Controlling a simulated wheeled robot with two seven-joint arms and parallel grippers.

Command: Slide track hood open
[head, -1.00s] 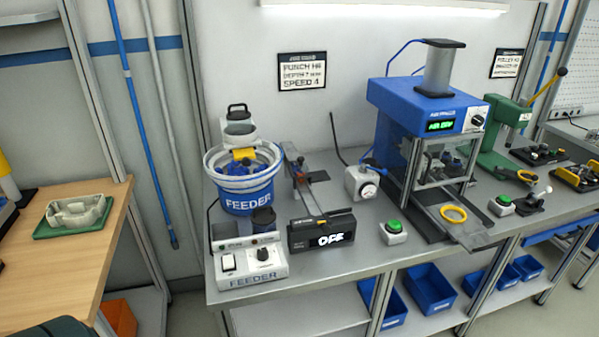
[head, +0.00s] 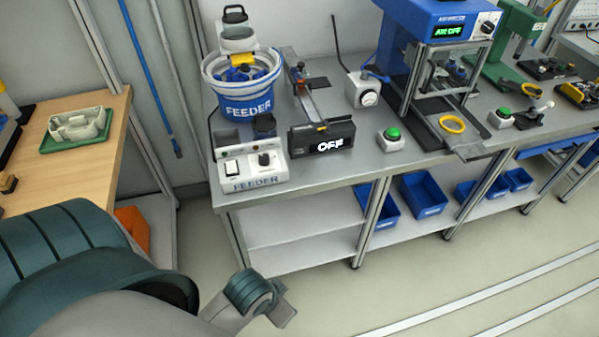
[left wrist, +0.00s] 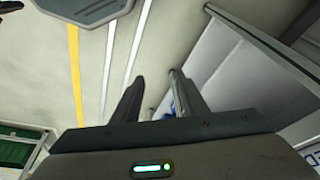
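The feeder track (head: 307,100) runs from the blue-banded feeder bowl (head: 250,105) toward a black box (head: 322,139) whose display reads OFF. A dark, narrow cover piece lies along the track; I cannot tell for sure whether it is the hood or whether it is shut. My left arm comes in at the lower left of the head view, in front of and below the bench. My left gripper (left wrist: 157,98) shows in the left wrist view with its two dark fingers apart and nothing between them. My right gripper is not in view.
A white feeder control box (head: 253,168) stands left of the black box. A green button (head: 392,137) and a blue press (head: 437,25) reading AIR OFF stand to the right. A wooden table (head: 85,160) is at the left. Floor in front of the bench is clear.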

